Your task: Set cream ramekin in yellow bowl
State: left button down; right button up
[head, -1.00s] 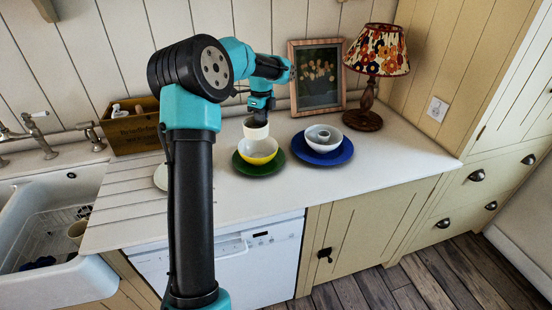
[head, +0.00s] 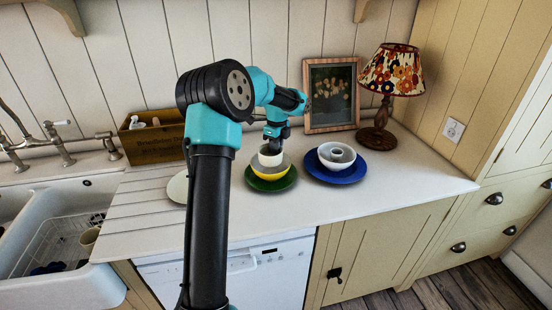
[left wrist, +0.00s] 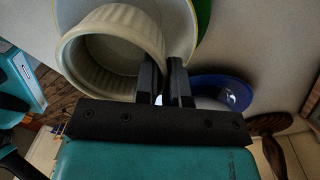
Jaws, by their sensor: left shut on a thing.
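The cream ramekin (head: 269,157) is upright, with its lower part inside the rim of the yellow bowl (head: 267,174); I cannot tell whether it touches the bottom. The yellow bowl stands on a green plate (head: 286,183). My left gripper (head: 274,146) is shut on the ramekin's wall from the far right side. In the left wrist view the ramekin (left wrist: 102,38) shows large, with the gripper's fingers (left wrist: 166,72) at its wall. The green plate's edge (left wrist: 205,14) shows behind. My right gripper is not in view.
A blue plate (head: 355,175) with a white bowl (head: 326,157) and a smaller dish inside stands just right. Behind are a picture frame (head: 333,125), a lamp (head: 377,136) and a wooden box (head: 152,146). The sink (head: 30,225) is at left. The front right counter is clear.

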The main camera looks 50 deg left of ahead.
pick_arm(q)
jog(key=shift+f, duration=2.5)
jog(key=shift+f, duration=0.4)
jog(key=c, duration=1.5)
grip_release()
jog(key=shift+r, duration=0.1)
jog(key=r, duration=1.2)
jog(key=shift+w+r, duration=0.3)
jog(key=shift+r, duration=0.05)
